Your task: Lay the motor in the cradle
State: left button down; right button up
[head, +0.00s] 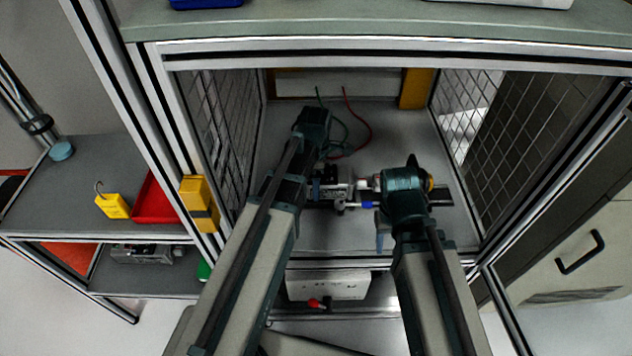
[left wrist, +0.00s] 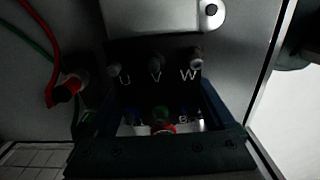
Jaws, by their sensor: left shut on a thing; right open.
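A silver, motor-like body (head: 335,180) lies on the bench assembly in the middle of the enclosure in the head view; I cannot clearly tell motor from cradle. My left gripper (head: 316,150) is above and left of it. In the left wrist view, its jaws (left wrist: 160,145) are in front of a dark terminal block (left wrist: 155,55) marked U, V, W. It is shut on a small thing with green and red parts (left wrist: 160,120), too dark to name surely. My right gripper (head: 384,215) is open beside the assembly's right end, and its arm hides part of it.
Red (head: 360,125) and green wires run from the back towards the assembly. Mesh walls (head: 220,120) close both sides of the enclosure. A white box with a red knob (head: 326,288) is below the front edge. A red tray (head: 155,203) and a yellow block stand on the left shelf.

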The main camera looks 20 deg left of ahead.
pick_arm(q)
grip_release()
notch_tip(320, 180, up, 12)
jog(key=p, duration=1.2)
jog(key=shift+r, duration=0.15)
pick_arm(e)
notch_tip(320, 180, up, 12)
